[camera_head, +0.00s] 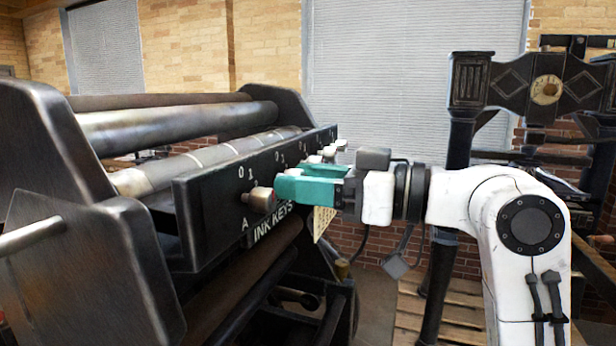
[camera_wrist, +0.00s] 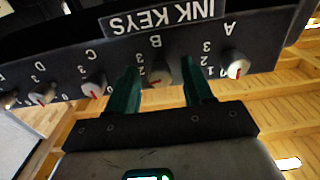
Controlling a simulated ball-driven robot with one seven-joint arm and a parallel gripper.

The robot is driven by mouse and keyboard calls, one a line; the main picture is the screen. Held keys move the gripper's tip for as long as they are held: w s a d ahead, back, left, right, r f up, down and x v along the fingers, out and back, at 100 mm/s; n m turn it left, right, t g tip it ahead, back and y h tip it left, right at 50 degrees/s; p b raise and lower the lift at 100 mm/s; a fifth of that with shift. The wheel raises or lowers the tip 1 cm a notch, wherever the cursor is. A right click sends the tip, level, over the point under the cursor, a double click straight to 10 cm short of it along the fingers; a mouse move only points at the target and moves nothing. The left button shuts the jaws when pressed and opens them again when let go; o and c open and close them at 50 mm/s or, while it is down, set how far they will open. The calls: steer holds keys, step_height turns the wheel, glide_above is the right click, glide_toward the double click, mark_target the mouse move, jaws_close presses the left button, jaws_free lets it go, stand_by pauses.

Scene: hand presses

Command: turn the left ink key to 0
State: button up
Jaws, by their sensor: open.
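The left ink key, A (camera_head: 260,199), is a round metal knob on the dark ink-key panel (camera_head: 213,196), with a red mark. In the wrist view, which is upside down, key A (camera_wrist: 236,66) is at the right, its red pointer toward the picture's bottom; I cannot tell its exact number. My gripper (camera_head: 281,187) has teal fingers pointing at the panel, just behind key A. In the wrist view my gripper (camera_wrist: 160,68) is open, its fingers on either side of key B (camera_wrist: 160,77), with key A outside them. Whether they touch B is unclear.
Key C (camera_wrist: 94,86) and key D (camera_wrist: 42,94) sit farther along the same panel. Press rollers (camera_head: 170,125) lie behind it. The press's dark side frame (camera_head: 90,250) stands at the near left. A wooden pallet (camera_head: 450,312) lies on the floor below my arm.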

steer(key=shift+c, duration=0.3)
jaws_close()
steer(key=shift+f+n+b, duration=0.15)
steer(key=shift+n+b, duration=0.25)
steer(key=shift+b, duration=0.15)
steer(key=shift+w+n+b, duration=0.1)
steer(key=shift+n+b, duration=5.85)
steer(key=shift+n, duration=1.65)
